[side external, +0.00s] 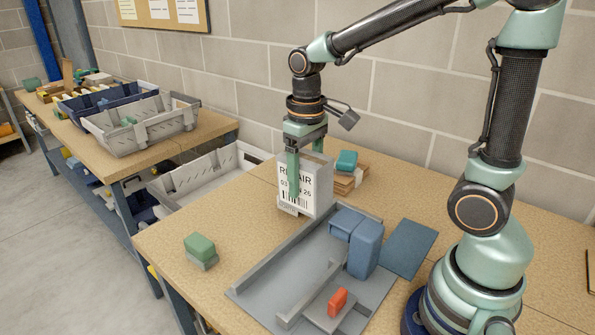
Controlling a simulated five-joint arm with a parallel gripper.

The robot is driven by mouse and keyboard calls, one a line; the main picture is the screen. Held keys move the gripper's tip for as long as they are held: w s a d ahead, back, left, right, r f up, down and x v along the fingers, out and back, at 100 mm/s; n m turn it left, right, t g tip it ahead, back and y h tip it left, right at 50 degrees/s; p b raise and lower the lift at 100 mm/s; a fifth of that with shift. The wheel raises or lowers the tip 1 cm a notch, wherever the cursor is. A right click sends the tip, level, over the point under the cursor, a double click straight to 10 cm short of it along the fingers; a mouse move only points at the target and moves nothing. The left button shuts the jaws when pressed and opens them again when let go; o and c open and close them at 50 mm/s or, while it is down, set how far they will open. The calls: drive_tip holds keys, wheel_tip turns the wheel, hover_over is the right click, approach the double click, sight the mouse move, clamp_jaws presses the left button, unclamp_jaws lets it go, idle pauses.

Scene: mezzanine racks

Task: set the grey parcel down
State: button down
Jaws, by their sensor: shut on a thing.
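The grey parcel (325,190) is a box with a white label on its front reading "REPAIR" above a barcode. My gripper (307,172) points straight down and is shut on it, with one green finger across the front of the label. The other finger is mostly hidden by the parcel. The parcel is upright, in the middle of the picture by the far end of a grey tray (272,252). I cannot tell whether its underside touches the bench.
The tray holds a blue block (365,250) and a red piece (337,302). A green block (199,245) stands left, a brown stack (345,182) with a teal piece (347,160) behind, a blue mat (408,247) right.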

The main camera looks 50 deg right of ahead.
idle(0.4)
drive_tip(key=s+d+r, duration=0.2)
drive_tip(key=s+d, duration=0.1)
drive_tip(key=d, duration=0.6)
drive_tip(key=s+d+r+m, duration=0.1)
drive_tip(key=s+d, duration=0.3)
drive_tip(key=d, duration=0.5)
drive_tip(key=s+d+r+m, duration=0.1)
drive_tip(key=s+d, duration=0.3)
drive_tip(key=d, duration=0.6)
drive_tip(key=shift+r, duration=0.8)
drive_tip(key=shift+d, duration=0.1)
wheel_tip(320, 180, down, 20)
drive_tip(key=shift+r, duration=0.2)
drive_tip(key=shift+f, duration=0.15)
unclamp_jaws()
